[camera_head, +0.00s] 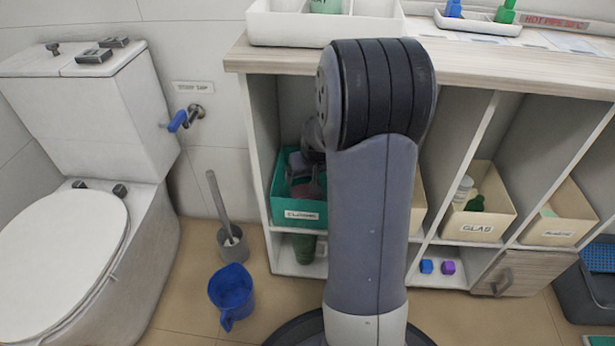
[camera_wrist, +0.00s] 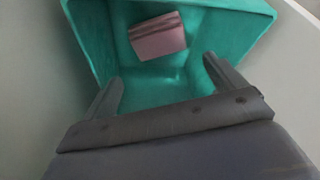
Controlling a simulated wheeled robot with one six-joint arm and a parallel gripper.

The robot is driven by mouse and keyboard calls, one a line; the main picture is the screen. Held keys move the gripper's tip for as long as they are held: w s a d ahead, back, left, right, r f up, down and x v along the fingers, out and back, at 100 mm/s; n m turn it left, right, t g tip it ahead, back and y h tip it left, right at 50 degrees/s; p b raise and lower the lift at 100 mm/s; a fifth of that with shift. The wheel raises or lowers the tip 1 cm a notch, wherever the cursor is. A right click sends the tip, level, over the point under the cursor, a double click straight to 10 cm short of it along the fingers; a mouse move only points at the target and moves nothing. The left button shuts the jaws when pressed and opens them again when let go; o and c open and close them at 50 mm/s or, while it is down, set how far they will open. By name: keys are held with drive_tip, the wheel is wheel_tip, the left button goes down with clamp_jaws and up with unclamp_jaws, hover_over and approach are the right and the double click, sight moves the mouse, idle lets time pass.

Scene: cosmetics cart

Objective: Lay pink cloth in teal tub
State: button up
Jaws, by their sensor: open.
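The teal tub (camera_head: 285,208) stands in the left cubby of the shelf unit, with a label on its front. Its inside fills the upper part of the wrist view (camera_wrist: 245,40). A folded pink cloth (camera_wrist: 158,42) with a darker upper edge lies inside the tub, towards the far wall. A pinkish patch of it (camera_head: 309,189) shows in the head view, partly hidden by my gripper. My gripper (camera_wrist: 164,71) is open, its two fingers spread at the tub's mouth. The cloth is beyond the fingertips, and nothing shows between them.
Cubby walls stand close on both sides of the tub. Cream bins (camera_head: 480,222) sit in cubbies to the right. A blue jug (camera_head: 231,290) and a toilet brush holder (camera_head: 233,245) stand on the floor. A toilet (camera_head: 70,240) is at the left. A white tray (camera_head: 275,28) sits above.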

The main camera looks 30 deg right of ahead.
sight(306, 190)
drive_tip(key=shift+p+v, duration=0.45)
drive_tip(key=shift+v, duration=1.45)
drive_tip(key=b+x, duration=0.3)
drive_tip(key=x, duration=0.3)
drive_tip(key=b+x, duration=0.3)
drive_tip(key=x, duration=0.4)
drive_tip(key=shift+s+a+f, duration=0.1)
drive_tip(key=shift+s+f, duration=0.05)
drive_tip(key=shift+f, duration=0.15)
drive_tip(key=shift+r+p, duration=0.3)
drive_tip(key=shift+r, duration=0.15)
